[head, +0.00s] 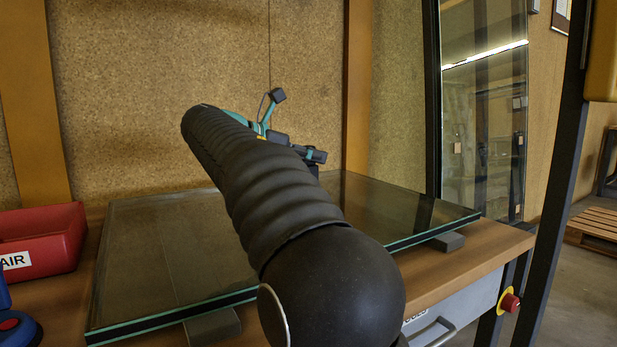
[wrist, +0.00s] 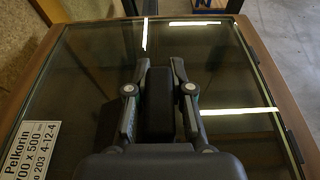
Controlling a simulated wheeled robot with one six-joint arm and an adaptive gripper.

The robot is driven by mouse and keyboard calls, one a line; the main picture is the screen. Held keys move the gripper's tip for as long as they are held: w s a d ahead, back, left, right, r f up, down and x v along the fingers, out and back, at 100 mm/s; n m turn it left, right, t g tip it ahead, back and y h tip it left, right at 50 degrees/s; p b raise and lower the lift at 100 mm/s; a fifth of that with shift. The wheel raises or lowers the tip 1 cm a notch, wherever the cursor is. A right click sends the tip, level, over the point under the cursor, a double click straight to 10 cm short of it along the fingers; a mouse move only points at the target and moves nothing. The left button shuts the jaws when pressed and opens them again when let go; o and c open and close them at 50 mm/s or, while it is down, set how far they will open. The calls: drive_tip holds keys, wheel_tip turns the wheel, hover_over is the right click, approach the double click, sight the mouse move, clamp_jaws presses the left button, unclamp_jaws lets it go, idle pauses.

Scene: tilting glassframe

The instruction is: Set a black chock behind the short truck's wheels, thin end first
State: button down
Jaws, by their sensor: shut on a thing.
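My gripper (wrist: 159,66) is in the middle of the wrist view, with one finger on each side of a black block (wrist: 158,104). It is shut on this block, which has rounded edges; its thin end cannot be told. The block is over a large glass pane (wrist: 85,75), and the gap between them is unclear. No truck or wheels show in either view.
The glass pane (head: 150,240) lies on grey pads (head: 449,241) on a wooden bench (head: 440,275). A red bin (head: 40,245) stands at left. A tall framed glass sheet (head: 485,130) stands behind the bench at right. A red button (head: 510,302) is on the bench front.

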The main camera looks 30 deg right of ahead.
wheel_tip(320, 180, down, 3)
drive_tip(key=shift+w+a+r+b, duration=0.1)
drive_tip(key=shift+r+b, duration=0.1)
drive_tip(key=shift+b, duration=0.45)
drive_tip(key=shift+f+p, duration=0.15)
drive_tip(key=shift+p, duration=0.3)
drive_tip(key=shift+f, duration=0.4)
drive_tip(key=shift+f, duration=0.15)
drive_tip(key=c, duration=1)
unclamp_jaws()
drive_tip(key=shift+c, duration=0.2)
drive_tip(key=shift+f+b, duration=0.2)
drive_tip(key=shift+b, duration=0.1)
